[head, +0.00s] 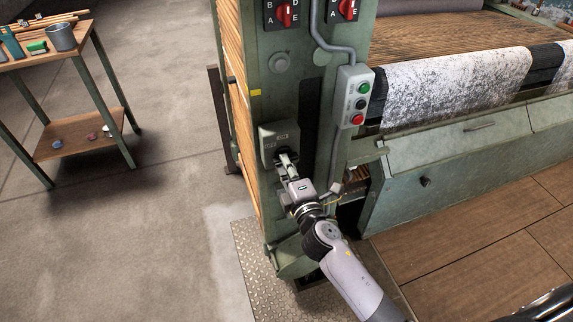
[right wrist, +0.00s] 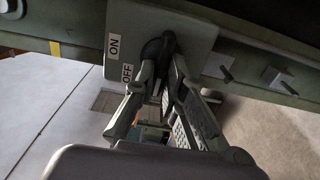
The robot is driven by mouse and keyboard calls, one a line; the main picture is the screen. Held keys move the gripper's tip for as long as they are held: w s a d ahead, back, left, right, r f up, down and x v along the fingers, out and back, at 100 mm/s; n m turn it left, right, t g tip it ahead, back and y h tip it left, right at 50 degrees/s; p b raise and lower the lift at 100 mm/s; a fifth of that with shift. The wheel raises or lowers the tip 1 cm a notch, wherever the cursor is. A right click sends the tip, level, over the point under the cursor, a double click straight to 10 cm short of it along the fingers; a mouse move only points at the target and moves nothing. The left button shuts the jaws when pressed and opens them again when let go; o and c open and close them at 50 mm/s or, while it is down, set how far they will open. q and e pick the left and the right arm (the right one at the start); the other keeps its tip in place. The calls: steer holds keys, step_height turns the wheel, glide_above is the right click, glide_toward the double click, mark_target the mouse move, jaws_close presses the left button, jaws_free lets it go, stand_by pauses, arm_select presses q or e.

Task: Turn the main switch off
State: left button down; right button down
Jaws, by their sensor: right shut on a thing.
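The main switch is a grey box (head: 268,146) low on the green machine post. In the right wrist view the box (right wrist: 200,35) has ON and OFF labels and a black handle (right wrist: 158,48). My right gripper (head: 287,160) is at the front of the box. In the right wrist view its two fingers (right wrist: 163,85) are shut on the black handle, one on each side. The fingers hide part of the handle, and I cannot tell which label it is set to. My left gripper is not in view.
A push-button box (head: 354,97) and a conduit (head: 335,45) are above right of the switch. Red rotary knobs (head: 286,15) are higher up. A wooden cart (head: 80,140) stands at left. The floor (head: 170,215) between is clear. Machine covers (head: 450,160) are at right.

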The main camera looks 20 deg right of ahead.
steer(key=c, duration=1.7)
jaws_free()
steer(key=shift+o, duration=0.2)
steer(key=s, duration=1.2)
steer(key=shift+d, duration=0.2)
